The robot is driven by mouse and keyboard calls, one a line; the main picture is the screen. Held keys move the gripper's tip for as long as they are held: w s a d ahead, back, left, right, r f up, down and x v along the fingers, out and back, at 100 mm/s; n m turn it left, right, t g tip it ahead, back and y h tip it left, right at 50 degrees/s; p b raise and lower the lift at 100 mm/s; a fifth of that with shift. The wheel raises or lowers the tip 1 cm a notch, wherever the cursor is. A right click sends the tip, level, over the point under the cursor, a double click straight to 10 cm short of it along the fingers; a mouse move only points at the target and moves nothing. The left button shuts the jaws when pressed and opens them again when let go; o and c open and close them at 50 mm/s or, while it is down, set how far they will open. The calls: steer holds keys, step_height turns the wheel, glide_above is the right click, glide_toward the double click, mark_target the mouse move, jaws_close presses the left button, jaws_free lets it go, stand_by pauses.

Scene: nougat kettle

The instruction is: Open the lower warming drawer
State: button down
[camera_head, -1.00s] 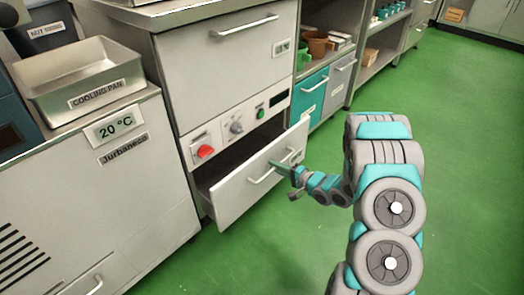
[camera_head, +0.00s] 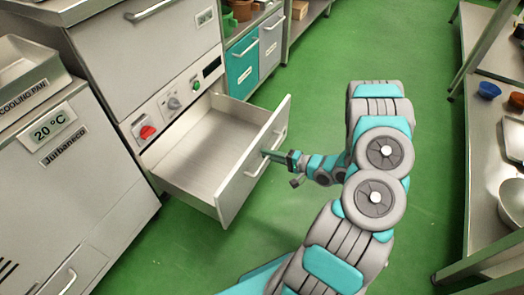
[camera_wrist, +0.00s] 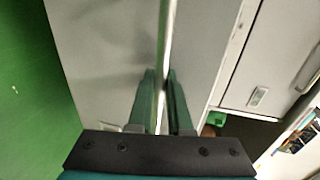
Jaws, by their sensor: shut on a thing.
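The lower warming drawer (camera_head: 205,150) is pulled well out of the white cabinet in the head view, and its inside looks empty. Its front panel (camera_head: 236,192) faces right, towards my arm. A metal bar handle (camera_head: 275,143) runs along that panel. My gripper (camera_head: 268,154) is at the handle. In the wrist view the handle bar (camera_wrist: 168,40) passes between the two dark green fingers of my gripper (camera_wrist: 160,88), which are closed on it. The drawer front (camera_wrist: 100,50) fills much of that view behind the bar.
A control panel with a red switch (camera_head: 147,132) is above the drawer. A white cooling unit (camera_head: 70,185) with a cooling pan (camera_head: 28,75) on top stands at left. A metal shelf table (camera_head: 490,170) stands at right. Green floor (camera_head: 300,75) between is clear.

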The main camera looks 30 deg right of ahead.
steer(key=shift+d, duration=0.15)
steer(key=c, duration=1.1)
jaws_free()
steer(key=shift+s, duration=0.15)
steer(key=shift+v, duration=3.85)
steer(key=shift+d, duration=0.1)
